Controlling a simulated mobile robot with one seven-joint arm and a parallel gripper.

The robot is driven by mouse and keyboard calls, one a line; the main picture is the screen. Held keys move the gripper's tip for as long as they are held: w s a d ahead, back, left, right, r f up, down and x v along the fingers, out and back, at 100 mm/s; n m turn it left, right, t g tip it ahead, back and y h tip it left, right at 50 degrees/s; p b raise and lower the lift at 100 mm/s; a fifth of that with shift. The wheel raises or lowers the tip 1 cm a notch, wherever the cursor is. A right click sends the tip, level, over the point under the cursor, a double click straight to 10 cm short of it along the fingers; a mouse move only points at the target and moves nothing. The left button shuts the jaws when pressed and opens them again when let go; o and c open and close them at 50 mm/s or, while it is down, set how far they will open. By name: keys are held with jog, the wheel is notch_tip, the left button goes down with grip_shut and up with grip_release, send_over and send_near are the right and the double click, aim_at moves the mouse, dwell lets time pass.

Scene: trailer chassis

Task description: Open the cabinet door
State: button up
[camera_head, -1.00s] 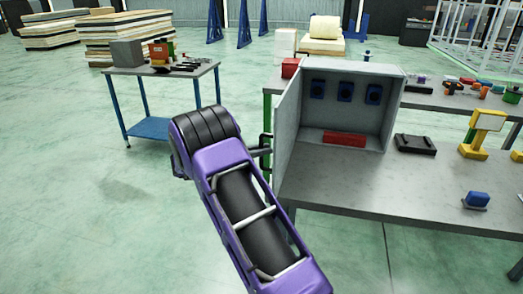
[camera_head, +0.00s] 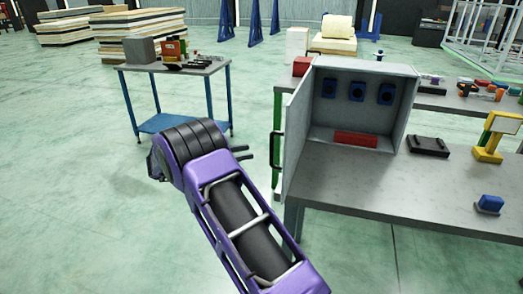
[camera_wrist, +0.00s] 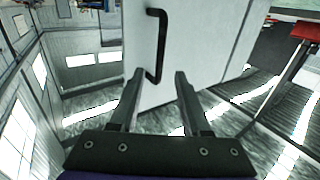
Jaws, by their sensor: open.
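A grey cabinet (camera_head: 400,118) stands on a workbench. Its door (camera_head: 297,130) is swung out at the left side, and the inside shows. The door has a black bar handle (camera_head: 276,147), which also shows in the wrist view (camera_wrist: 157,45). My gripper (camera_head: 249,154) is open and empty, to the left of the handle and apart from it. In the wrist view my gripper (camera_wrist: 158,78) has its two fingers spread, with the handle beyond and above the fingertips. Inside the cabinet are blue-and-black devices (camera_head: 357,91) and a red block (camera_head: 355,139).
The grey workbench (camera_head: 340,185) carries a black case (camera_head: 428,146), a yellow stand (camera_head: 489,153) and a blue item (camera_head: 489,203). A small blue-legged table (camera_head: 213,66) with tools stands behind my arm. The floor left of the door is clear.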

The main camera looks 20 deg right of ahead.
jog(key=a, duration=0.8)
jog(key=shift+w, duration=0.1)
